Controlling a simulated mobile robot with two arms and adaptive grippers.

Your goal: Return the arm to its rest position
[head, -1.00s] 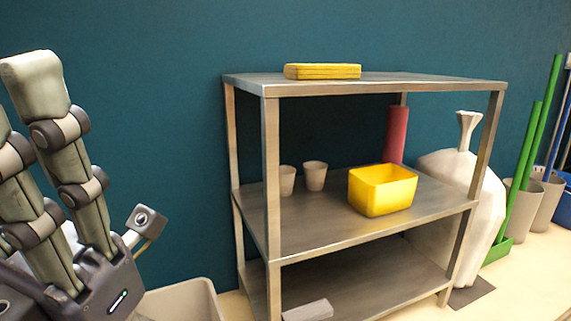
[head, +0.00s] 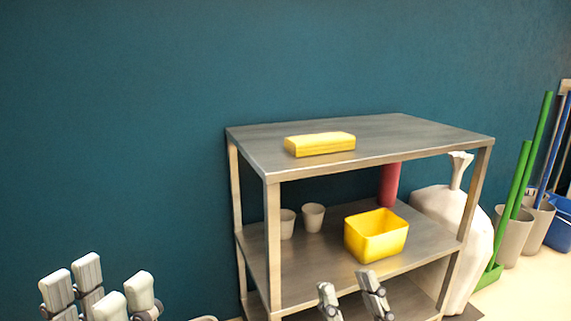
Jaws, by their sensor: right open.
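My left gripper (head: 98,295) shows at the bottom left, in front of the bare wall. Its pale fingertips point up, and its palm is below the picture edge. I see nothing between its fingers, but I cannot tell whether it is open or shut. My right gripper (head: 350,290) shows at the bottom, in front of the shelf's lower part. Its two visible fingers stand apart, open and empty. The rest of both arms is out of view.
A metal shelf unit (head: 410,138) stands ahead, with a yellow block (head: 320,144) on top. Its middle shelf holds a yellow bin (head: 376,238), two cups (head: 313,217) and a red cylinder (head: 390,185). A white sack (head: 447,225) stands right of it.

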